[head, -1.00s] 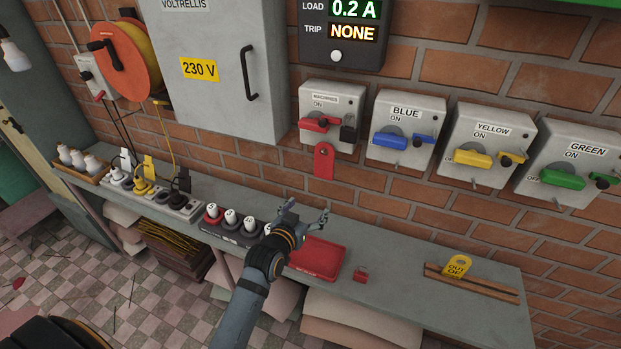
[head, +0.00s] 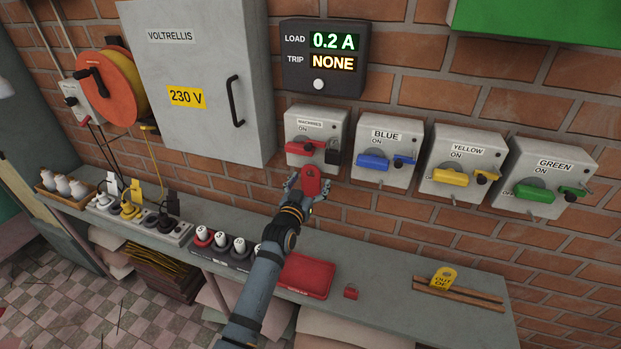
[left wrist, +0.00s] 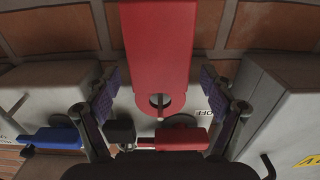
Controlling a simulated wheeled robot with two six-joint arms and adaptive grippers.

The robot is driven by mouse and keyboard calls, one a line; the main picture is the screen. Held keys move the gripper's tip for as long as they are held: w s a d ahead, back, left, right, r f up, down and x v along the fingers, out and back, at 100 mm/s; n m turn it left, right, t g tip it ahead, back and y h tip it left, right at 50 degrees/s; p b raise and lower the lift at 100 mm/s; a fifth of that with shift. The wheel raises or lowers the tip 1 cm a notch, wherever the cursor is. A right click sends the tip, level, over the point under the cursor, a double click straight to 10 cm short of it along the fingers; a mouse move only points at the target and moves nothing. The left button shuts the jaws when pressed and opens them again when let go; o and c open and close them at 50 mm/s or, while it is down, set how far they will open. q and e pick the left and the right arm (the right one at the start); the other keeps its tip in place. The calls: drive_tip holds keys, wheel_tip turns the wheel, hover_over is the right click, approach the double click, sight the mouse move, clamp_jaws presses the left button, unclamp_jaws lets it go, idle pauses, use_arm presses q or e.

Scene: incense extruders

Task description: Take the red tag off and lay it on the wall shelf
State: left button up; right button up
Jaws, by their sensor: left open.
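The red tag (head: 311,180) hangs upright against the brick wall just below the MACHINES switch box (head: 301,128). In the left wrist view the tag (left wrist: 157,45) is a broad red strip, with its holed end towards the red switch handle (left wrist: 182,138). My left gripper (head: 308,190) is at the tag. Its open fingers (left wrist: 160,95) stand on either side of the tag, with gaps showing between. The wall shelf (head: 375,272) runs along the wall below. My right gripper is not in view.
Bare shelf lies right of the tray.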

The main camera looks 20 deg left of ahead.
sight(310, 179)
use_arm(q)
drive_tip(key=shift+w, duration=0.4)
drive_tip(key=c, duration=1.3)
drive_tip(key=shift+o, duration=0.2)
drive_tip(key=shift+r, duration=0.1)
drive_tip(key=shift+r+p, duration=0.2)
drive_tip(key=shift+p, duration=0.15)
drive_tip(key=shift+s, duration=0.1)
drive_tip(key=shift+s+p, duration=0.3)
drive_tip(key=shift+s+r+p, duration=0.15)
drive_tip(key=shift+s+p, duration=0.55)
drive_tip(key=shift+s, duration=0.9)
drive_tip(key=shift+s+a+p, duration=0.1)
drive_tip(key=shift+s+p, duration=0.2)
drive_tip(key=shift+s, duration=0.75)
